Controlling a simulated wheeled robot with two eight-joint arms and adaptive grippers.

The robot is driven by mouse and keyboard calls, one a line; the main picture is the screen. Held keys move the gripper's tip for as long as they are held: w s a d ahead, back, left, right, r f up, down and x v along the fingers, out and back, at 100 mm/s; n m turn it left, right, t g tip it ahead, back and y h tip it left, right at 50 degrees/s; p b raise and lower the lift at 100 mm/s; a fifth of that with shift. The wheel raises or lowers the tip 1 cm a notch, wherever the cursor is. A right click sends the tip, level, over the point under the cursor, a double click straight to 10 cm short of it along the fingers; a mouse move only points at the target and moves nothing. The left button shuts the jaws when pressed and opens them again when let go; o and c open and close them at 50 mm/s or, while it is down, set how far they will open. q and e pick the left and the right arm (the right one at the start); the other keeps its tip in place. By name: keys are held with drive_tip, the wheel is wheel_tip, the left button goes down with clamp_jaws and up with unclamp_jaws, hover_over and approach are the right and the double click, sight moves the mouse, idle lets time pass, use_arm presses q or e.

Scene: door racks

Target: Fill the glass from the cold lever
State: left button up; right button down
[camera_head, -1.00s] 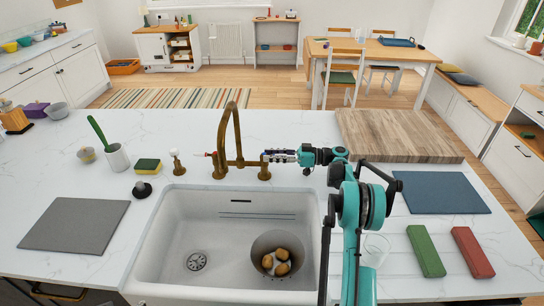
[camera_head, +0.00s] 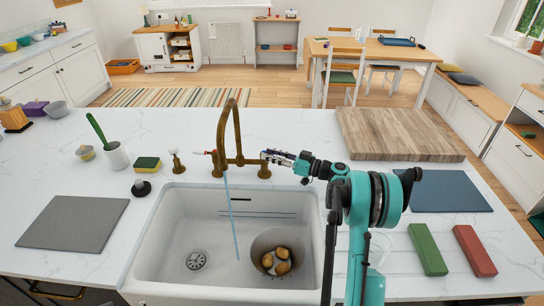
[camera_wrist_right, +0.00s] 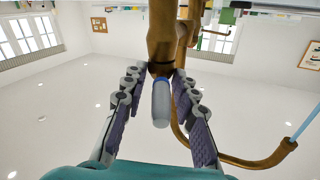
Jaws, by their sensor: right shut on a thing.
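The brass tap (camera_head: 222,135) stands behind the sink, and a thin blue stream of water (camera_head: 231,215) falls from its spout into the basin. My right gripper (camera_head: 278,157) is at the tap's right side. In the right wrist view the cold lever (camera_wrist_right: 161,105), pale with a blue ring, lies between the fingers of my right gripper (camera_wrist_right: 159,82), which is shut on it. The red-marked lever (camera_head: 203,153) is on the tap's left. The clear glass (camera_head: 380,247) stands on the counter right of the sink, partly hidden by my right arm. My left gripper is out of view.
The white sink (camera_head: 180,225) holds a grey bowl (camera_head: 259,248) with potatoes at its right. A green block (camera_head: 427,250) and a red block (camera_head: 474,251) lie right of the glass. A wooden board (camera_head: 395,135) and a blue mat (camera_head: 445,193) lie behind them.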

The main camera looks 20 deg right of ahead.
drive_tip(key=shift+s+a+m+t+h+b, duration=0.1)
drive_tip(key=shift+a+m+t+h+b, duration=0.05)
drive_tip(key=shift+m+t+h, duration=0.45)
drive_tip(key=shift+s+a+m+t+h+b, duration=0.15)
drive_tip(key=shift+m+t+h, duration=0.2)
drive_tip(key=shift+h, duration=0.35)
drive_tip(key=c, duration=1.5)
unclamp_jaws()
drive_tip(key=shift+o, duration=0.2)
wheel_tip(320, 180, up, 10)
drive_tip(key=shift+r, duration=0.1)
